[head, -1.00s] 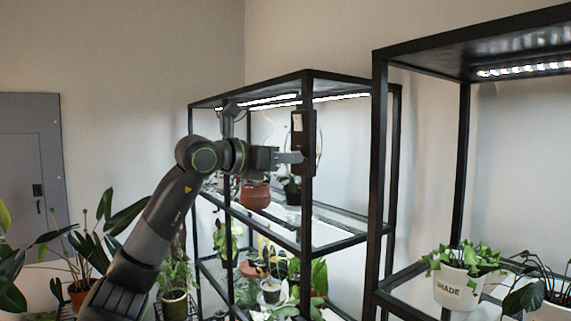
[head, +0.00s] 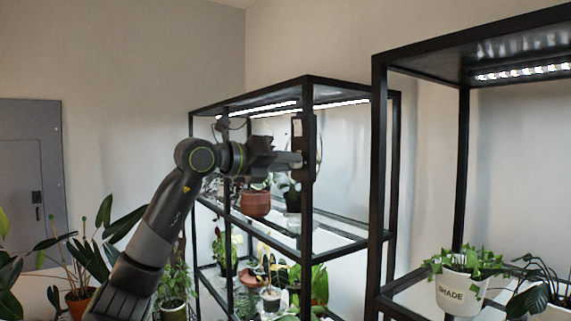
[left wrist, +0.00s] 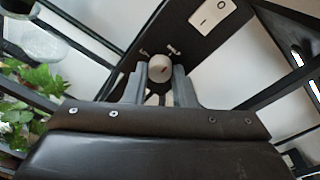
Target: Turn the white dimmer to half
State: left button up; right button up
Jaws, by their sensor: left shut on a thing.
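The white dimmer is a round knob (left wrist: 160,68) on a black control box (left wrist: 190,42), with a small dark mark on its face. In the left wrist view my left gripper (left wrist: 158,84) has its two grey fingers on either side of the knob, shut on it. In the head view my left gripper (head: 289,159) reaches the box (head: 308,148) on the front post of the middle rack; the knob is hidden there. My right gripper is not in view.
The black rack (head: 305,244) holds a terracotta pot (head: 256,203) and several plants. A second rack with a pot marked SHADE (head: 461,292) stands at the right. A grey wall panel (head: 35,180) is at the left.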

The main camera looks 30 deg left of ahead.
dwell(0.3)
pick_arm(q)
jog(key=o, duration=1)
jog(key=shift+s+a, duration=0.1)
jog(key=b+v, duration=0.8)
jog(key=v, duration=0.9)
